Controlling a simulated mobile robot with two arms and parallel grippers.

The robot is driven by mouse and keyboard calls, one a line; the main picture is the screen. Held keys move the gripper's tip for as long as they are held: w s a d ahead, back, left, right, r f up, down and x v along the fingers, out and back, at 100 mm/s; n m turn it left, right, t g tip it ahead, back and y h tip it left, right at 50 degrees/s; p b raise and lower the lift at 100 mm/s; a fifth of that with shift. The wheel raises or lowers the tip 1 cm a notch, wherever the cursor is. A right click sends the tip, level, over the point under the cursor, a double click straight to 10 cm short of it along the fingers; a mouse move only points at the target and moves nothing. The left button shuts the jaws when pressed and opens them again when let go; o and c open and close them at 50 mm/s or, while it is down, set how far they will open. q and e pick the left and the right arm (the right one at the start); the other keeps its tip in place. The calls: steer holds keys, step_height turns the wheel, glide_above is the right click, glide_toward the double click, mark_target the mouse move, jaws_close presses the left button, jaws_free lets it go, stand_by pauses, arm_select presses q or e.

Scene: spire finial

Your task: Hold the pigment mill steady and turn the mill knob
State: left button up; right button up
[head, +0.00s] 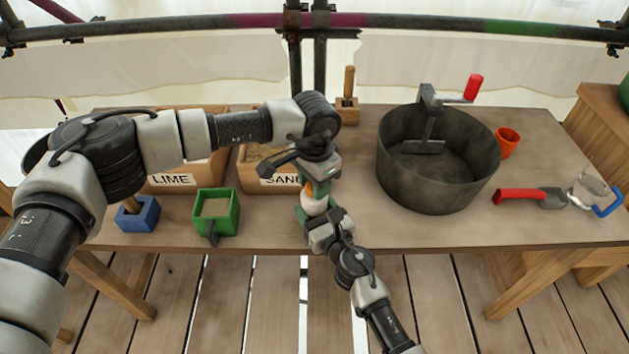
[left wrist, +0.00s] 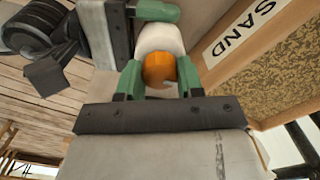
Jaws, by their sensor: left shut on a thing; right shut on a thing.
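The pigment mill (head: 315,206) is a small white body with an orange mill knob (head: 309,188) on top, at the front edge of the table. My left gripper (head: 318,187) comes from above and is shut on the knob. In the left wrist view its green fingers (left wrist: 160,78) lie on either side of the orange knob (left wrist: 158,68), with the white body (left wrist: 160,38) beyond. My right gripper (head: 318,213) comes from the front and is shut on the white body. The grippers hide much of the mill, and I cannot tell whether its base touches the table.
LIME (head: 175,182) and SAND (head: 262,180) boxes stand behind the mill. A green container (head: 230,222) and a blue block (head: 137,222) are at left. A large dark tub (head: 440,190), an orange cup (head: 507,143) and a red-handled trowel (head: 518,196) are at right.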

stand_by(0.3)
arm_select(q)
steer(key=o, duration=0.9)
steer(key=shift+o, duration=0.2)
steer(key=shift+r, duration=0.1)
step_height(320, 180, up, 12)
